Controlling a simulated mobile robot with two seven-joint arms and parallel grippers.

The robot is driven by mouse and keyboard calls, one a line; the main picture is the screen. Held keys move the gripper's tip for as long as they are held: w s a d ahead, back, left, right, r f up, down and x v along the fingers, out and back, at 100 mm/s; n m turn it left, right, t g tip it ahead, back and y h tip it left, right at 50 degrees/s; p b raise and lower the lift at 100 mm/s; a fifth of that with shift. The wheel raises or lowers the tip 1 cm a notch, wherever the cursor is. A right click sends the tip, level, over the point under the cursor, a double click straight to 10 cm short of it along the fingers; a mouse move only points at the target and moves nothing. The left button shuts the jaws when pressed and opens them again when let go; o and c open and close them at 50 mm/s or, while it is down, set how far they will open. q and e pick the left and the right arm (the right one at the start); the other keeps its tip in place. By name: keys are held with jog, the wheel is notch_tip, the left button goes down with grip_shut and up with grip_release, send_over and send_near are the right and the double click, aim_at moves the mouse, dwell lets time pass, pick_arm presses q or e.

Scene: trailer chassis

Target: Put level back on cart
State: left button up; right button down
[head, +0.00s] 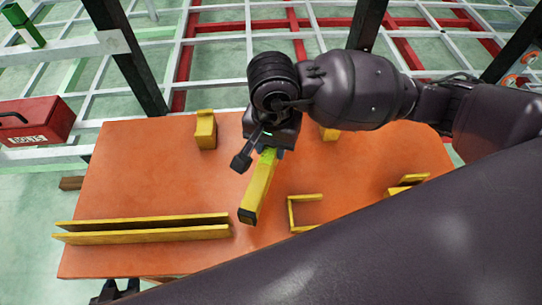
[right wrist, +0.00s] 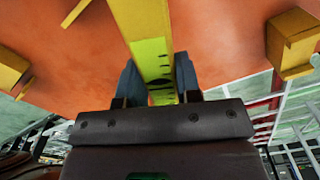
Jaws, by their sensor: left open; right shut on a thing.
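The level is a yellow bar (head: 257,195) with a bright green section and dark marks. My right gripper (head: 267,150) is shut on the green part of the level, which shows between the two fingers in the right wrist view (right wrist: 150,55). The level's dark end points toward the front of the cart. The cart has an orange top (head: 150,180), and the level is over its middle. I cannot tell whether the level touches the top. My left gripper (head: 118,291) is open and empty at the cart's front left edge, partly cut off by the frame.
Two long parallel yellow rails (head: 145,228) run along the front left of the cart top. A yellow block (head: 205,130) and a yellow corner bracket (head: 292,215) are fixed around the level. A red toolbox (head: 35,120) stands left. A white and red frame lies behind.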

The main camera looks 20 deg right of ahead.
aim_at(272, 158)
notch_tip(272, 158, down, 5)
jog(key=shift+b, duration=0.4)
jog(key=shift+f, duration=0.2)
pick_arm(q)
jog(key=shift+s+f, duration=0.1)
jog(key=shift+f, duration=0.15)
pick_arm(e)
jog(key=shift+r, duration=0.1)
pick_arm(q)
jog(key=shift+s+f, duration=0.1)
jog(key=shift+f, duration=0.05)
pick_arm(e)
jog(key=c, duration=0.8)
grip_release()
jog(key=shift+r, duration=0.2)
notch_tip(272, 158, up, 11)
jog(key=shift+f+p, duration=0.15)
jog(key=shift+p, duration=0.7)
pick_arm(q)
jog(key=shift+s+r, duration=0.2)
jog(key=shift+r, duration=0.4)
pick_arm(e)
jog(key=shift+r, duration=0.45)
